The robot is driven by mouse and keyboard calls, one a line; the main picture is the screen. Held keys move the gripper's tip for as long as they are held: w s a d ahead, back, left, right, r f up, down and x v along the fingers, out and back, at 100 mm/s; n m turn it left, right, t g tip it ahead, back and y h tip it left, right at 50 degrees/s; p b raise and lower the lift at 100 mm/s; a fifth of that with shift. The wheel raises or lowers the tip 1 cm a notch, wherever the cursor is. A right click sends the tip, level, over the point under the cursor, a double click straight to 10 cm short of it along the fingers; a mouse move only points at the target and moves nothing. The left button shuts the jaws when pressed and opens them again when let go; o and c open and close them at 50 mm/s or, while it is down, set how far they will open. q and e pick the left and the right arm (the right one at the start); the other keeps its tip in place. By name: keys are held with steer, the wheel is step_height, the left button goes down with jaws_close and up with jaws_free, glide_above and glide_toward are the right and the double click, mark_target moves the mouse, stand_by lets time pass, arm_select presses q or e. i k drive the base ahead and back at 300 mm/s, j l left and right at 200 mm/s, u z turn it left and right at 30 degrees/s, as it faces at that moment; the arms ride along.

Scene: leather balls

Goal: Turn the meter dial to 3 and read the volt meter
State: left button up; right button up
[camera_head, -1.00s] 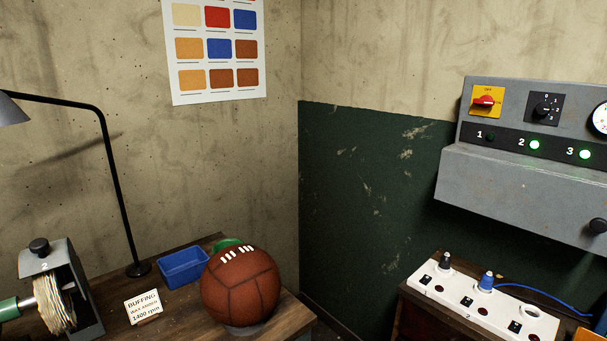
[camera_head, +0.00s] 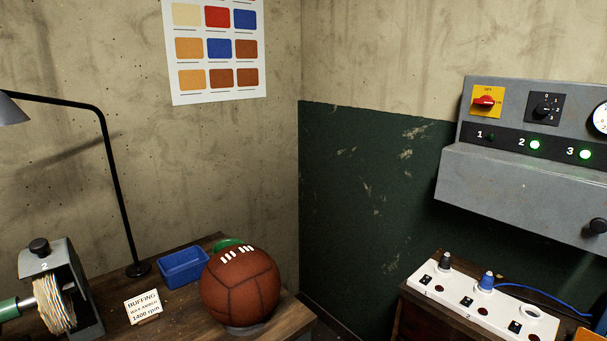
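The meter dial (camera_head: 544,109) is a black knob on a dark plate marked 0, 1, 2 and 3. It sits on the grey control panel (camera_head: 500,180) on the wall at the right. I cannot tell for sure which number its pointer faces. The volt meter (camera_head: 600,118) is a round white gauge to the right of the dial, cut off by the picture edge, so its reading is hidden. Neither of my grippers shows in the head view.
A red switch (camera_head: 487,102) on a yellow plate sits left of the dial. Below, lamps 2 (camera_head: 535,145) and 3 (camera_head: 585,154) glow green and lamp 1 is dark. A white socket strip (camera_head: 450,291) stands under the panel. A brown ball (camera_head: 241,287) rests on the left bench.

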mark_target(543, 108)
steer(key=z, duration=1.45)
steer(key=l+u, duration=0.15)
steer(key=u, duration=0.15)
steer(key=i, duration=0.05)
